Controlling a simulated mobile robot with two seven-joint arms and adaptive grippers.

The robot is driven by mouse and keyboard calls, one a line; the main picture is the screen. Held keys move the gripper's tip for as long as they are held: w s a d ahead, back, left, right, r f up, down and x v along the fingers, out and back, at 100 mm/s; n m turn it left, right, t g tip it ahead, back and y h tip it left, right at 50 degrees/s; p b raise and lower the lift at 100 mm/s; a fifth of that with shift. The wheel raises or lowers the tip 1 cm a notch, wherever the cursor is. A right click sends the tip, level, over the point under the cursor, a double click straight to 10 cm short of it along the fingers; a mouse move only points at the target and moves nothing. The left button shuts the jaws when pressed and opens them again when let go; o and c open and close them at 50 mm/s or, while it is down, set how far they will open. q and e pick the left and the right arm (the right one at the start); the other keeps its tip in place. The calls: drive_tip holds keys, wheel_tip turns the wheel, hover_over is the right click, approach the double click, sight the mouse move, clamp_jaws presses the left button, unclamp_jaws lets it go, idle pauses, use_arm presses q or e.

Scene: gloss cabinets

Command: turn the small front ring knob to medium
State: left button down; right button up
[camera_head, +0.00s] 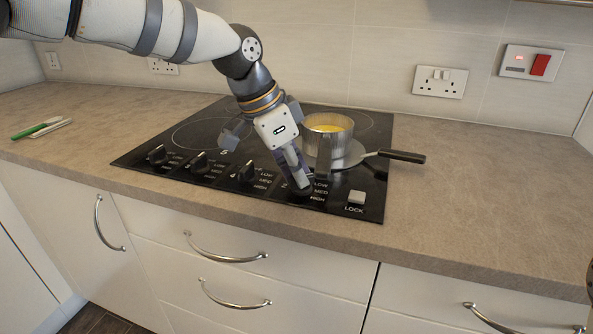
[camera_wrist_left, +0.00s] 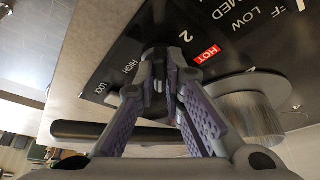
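The black cooktop (camera_head: 205,125) has a row of knobs along its front edge, marked LOW, MED and HIGH. My left gripper (camera_head: 302,184) reaches down onto the rightmost knob, beside the LOCK button (camera_head: 356,197). In the left wrist view the fingers (camera_wrist_left: 162,88) are closed in around this dark knob (camera_wrist_left: 155,58), one on each side. The knob's pointer is hidden, so its setting cannot be read. The lettering HIGH, MED, LOW and a 2 show around it.
A pot with yellow contents (camera_head: 328,128) stands just behind my left gripper. A grey pan's black handle (camera_head: 402,156) sticks out to the right. Other knobs (camera_head: 246,172) are to the left. The worktop (camera_head: 470,190) on the right is clear. A green-and-white item (camera_head: 42,127) lies far left.

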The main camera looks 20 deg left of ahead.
idle(0.3)
use_arm(q)
drive_tip(key=shift+w+a+f+m+g, duration=0.1)
drive_tip(key=shift+m+g, duration=0.15)
drive_tip(key=shift+m, duration=0.4)
drive_tip(key=shift+w+f+m+g, duration=0.1)
drive_tip(key=shift+m+g, duration=0.15)
drive_tip(key=shift+m, duration=0.4)
drive_tip(key=shift+r+m+g+h+b, duration=0.1)
drive_tip(key=shift+m+g+h+b, duration=0.45)
drive_tip(key=shift+m, duration=0.95)
use_arm(e)
drive_tip(key=shift+s+f+g, duration=0.3)
drive_tip(key=shift+s+f, duration=0.55)
drive_tip(key=shift+s, duration=0.05)
use_arm(q)
drive_tip(key=c, duration=1.7)
unclamp_jaws()
